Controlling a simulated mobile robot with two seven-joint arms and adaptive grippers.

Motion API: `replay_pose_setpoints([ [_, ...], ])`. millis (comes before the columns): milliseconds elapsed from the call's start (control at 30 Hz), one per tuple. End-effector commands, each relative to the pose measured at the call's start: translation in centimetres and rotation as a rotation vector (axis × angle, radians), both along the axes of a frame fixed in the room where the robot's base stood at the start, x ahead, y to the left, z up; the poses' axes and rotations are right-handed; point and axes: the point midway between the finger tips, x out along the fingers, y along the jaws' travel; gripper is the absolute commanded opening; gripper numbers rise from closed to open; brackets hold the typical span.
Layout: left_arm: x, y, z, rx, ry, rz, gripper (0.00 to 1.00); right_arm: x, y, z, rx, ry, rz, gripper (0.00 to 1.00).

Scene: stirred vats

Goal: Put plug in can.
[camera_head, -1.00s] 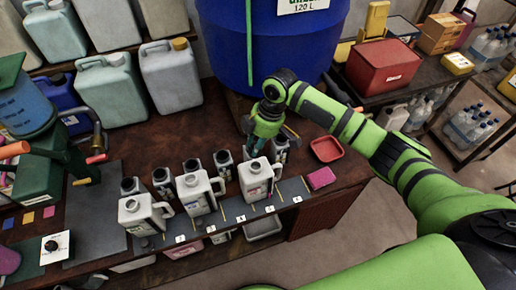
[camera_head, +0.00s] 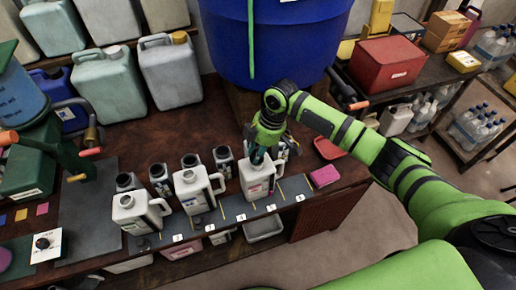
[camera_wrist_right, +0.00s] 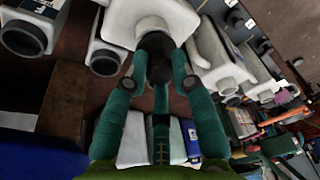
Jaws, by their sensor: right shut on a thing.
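My right gripper (camera_head: 258,156) is above the mouth of the rightmost front white can (camera_head: 258,185), its fingers pointing down. In the right wrist view the gripper (camera_wrist_right: 159,68) is shut on a dark plug (camera_wrist_right: 155,42), which lines up with the neck of a white can (camera_wrist_right: 146,12). The plug is hidden behind the fingers in the head view. I cannot tell whether it is seated in the mouth or just at it. Two more white cans (camera_head: 192,190) (camera_head: 136,212) stand to the left with dark open mouths. My left gripper is not in view.
Several smaller dark-mouthed containers (camera_head: 160,178) stand close behind the cans. A numbered grey strip (camera_head: 240,212) runs along the front edge. A pink sponge (camera_head: 324,176) and red tray (camera_head: 328,148) lie to the right. The blue vat (camera_head: 270,45) rises behind.

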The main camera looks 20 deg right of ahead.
Motion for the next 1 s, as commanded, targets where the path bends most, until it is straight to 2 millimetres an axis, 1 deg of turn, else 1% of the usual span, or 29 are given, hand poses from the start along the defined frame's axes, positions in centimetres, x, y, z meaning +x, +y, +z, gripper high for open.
replay_pose_setpoints([
  [100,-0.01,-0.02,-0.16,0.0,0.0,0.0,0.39,-0.01,0.02,-0.36,0.0,0.0,0.0,0.1],
  [433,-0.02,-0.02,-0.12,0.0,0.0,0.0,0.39,0.01,0.02,-0.34,0.0,0.0,0.001,0.1],
  [800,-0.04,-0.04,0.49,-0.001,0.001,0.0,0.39,-0.02,0.02,-0.25,0.001,-0.001,0.001,0.1],
  [1000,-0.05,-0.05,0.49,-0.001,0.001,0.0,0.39,-0.01,0.02,-0.38,0.001,-0.001,0.001,0.1],
])
